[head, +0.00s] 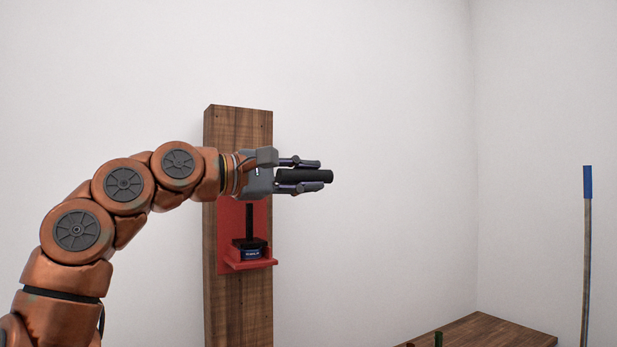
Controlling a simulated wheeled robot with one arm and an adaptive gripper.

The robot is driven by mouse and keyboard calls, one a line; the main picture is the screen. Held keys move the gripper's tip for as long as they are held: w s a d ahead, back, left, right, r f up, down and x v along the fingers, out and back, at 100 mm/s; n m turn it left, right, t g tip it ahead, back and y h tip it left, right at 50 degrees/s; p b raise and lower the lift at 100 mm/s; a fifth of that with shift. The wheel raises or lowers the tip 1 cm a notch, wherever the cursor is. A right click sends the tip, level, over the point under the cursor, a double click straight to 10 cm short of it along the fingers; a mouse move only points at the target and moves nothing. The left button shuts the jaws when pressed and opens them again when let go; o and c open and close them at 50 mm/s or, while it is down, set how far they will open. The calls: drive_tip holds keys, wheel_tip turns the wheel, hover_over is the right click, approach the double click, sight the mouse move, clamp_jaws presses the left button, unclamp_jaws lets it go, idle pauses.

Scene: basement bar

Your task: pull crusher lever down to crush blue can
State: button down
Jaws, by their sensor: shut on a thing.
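The red can crusher (228,235) is mounted on an upright wooden board in the head view. A black rod with a black press plate (250,243) stands above its red shelf. My gripper (316,175) is above and right of the can, level, pointing right. The rest of the lever and the crusher's top are hidden behind my gripper.
The wooden board (238,125) stands against a white wall. A wooden surface (480,330) with dark bottle tops at its near edge is at the lower right. A blue-tipped pole (587,230) stands far right. The space right of my gripper is clear.

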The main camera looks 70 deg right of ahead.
drive_tip(key=c, duration=0.9)
unclamp_jaws()
drive_tip(key=shift+w+a, duration=0.1)
drive_tip(key=v, duration=1.1)
drive_tip(key=shift+w+a, duration=0.25)
drive_tip(key=shift+a, duration=0.1)
